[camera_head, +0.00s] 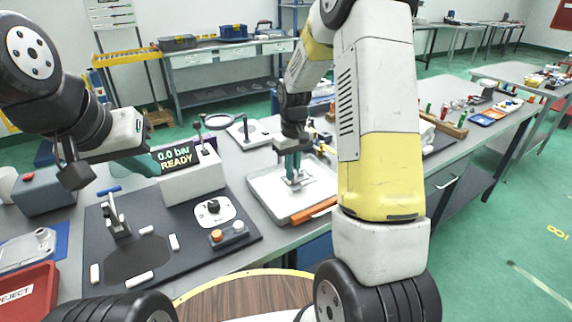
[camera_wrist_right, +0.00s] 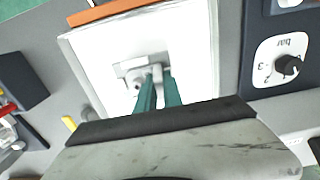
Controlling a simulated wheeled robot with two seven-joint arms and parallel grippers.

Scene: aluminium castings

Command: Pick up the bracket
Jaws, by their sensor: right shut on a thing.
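The bracket (camera_head: 298,182) is a small light-grey metal casting in the white tray (camera_head: 262,187) on the bench. In the right wrist view the bracket (camera_wrist_right: 131,76) shows at the fingertips, with a flat plate and a raised part. My right gripper (camera_head: 291,172) points down into the tray. Its teal fingers (camera_wrist_right: 157,78) are shut on the raised part of the bracket. I cannot tell whether the bracket is clear of the tray floor. My left gripper (camera_head: 150,165) is over the bench at the left, away from the bracket; its teal fingers are partly visible.
An orange strip (camera_head: 318,209) lies along the tray's front edge. A red reject bin (camera_head: 28,295) is at the far left.

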